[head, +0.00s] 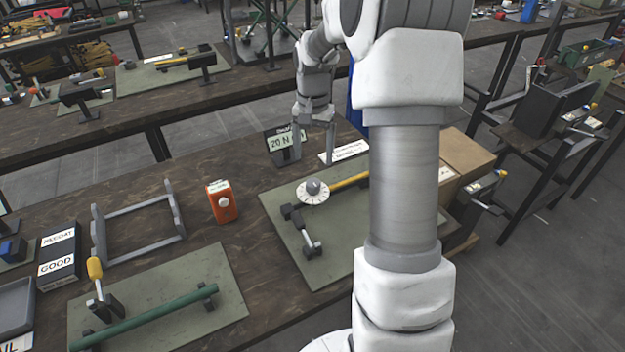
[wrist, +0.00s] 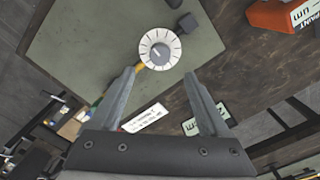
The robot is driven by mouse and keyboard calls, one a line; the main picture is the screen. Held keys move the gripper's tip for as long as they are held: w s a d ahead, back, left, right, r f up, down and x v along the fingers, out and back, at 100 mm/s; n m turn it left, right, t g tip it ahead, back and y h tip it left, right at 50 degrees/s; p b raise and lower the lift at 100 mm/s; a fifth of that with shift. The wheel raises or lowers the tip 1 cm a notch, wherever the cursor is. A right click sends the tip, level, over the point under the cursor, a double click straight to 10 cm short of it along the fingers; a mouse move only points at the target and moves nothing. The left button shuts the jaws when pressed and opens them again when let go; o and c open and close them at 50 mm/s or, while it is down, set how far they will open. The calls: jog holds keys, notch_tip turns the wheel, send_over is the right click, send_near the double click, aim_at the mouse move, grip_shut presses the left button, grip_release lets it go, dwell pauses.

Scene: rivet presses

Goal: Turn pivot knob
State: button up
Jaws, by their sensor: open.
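The pivot knob (head: 313,186) is a grey knob on a round white dial with tick marks, on a green mat (head: 279,214). In the wrist view the knob (wrist: 160,52) shows near the top middle, beyond my fingertips. My gripper (head: 314,140) is above the table, behind the dial in the head view. In the wrist view my gripper (wrist: 161,75) is open, with the dial past the gap between its two fingers. It is apart from the knob and holds nothing.
A yellow bar (head: 348,181) runs right from the dial. A dark lever with a grey handle (head: 309,240) stands in front of it. An orange box (head: 221,202) stands left.

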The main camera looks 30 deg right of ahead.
aim_at(313, 182)
notch_tip(313, 182, down, 9)
jog(key=shift+r, duration=0.1)
dwell(0.3)
grip_shut()
